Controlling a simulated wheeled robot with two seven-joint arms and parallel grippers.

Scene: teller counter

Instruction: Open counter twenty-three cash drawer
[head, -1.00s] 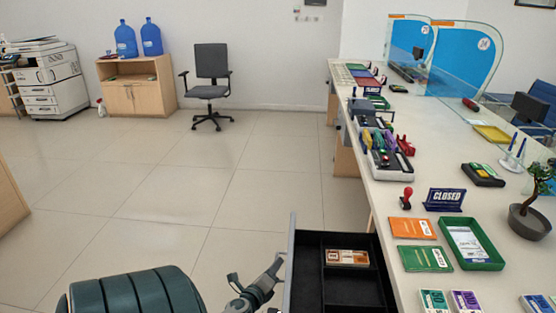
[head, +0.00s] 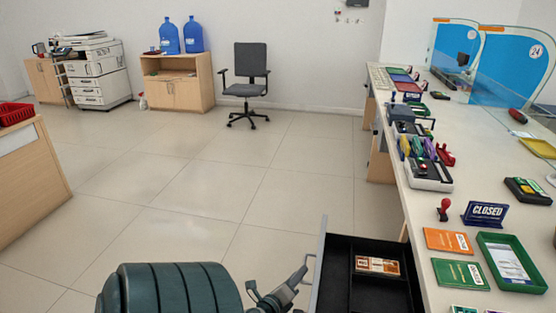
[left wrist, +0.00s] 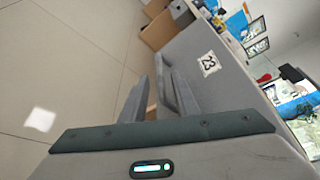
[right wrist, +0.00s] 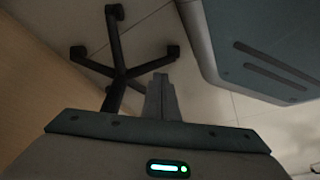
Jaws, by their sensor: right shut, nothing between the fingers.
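The cash drawer (head: 335,272) stands pulled out from the counter's left side at the bottom of the head view. Its black inside has dividers and holds a banded orange-white bundle (head: 377,265). In the left wrist view its grey front carries a "23" label (left wrist: 209,63). My left gripper (head: 290,280) is just outside the drawer front, left of it in the head view. My right gripper (right wrist: 160,80) is shut and empty, above the floor, in the right wrist view only.
The counter (head: 410,205) bears a CLOSED sign (head: 485,213), a red stamp (head: 444,209), a green tray (head: 545,285) and booklets. An office chair (head: 247,82) stands further back. A wooden desk (head: 35,190) is at left. The floor between is clear.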

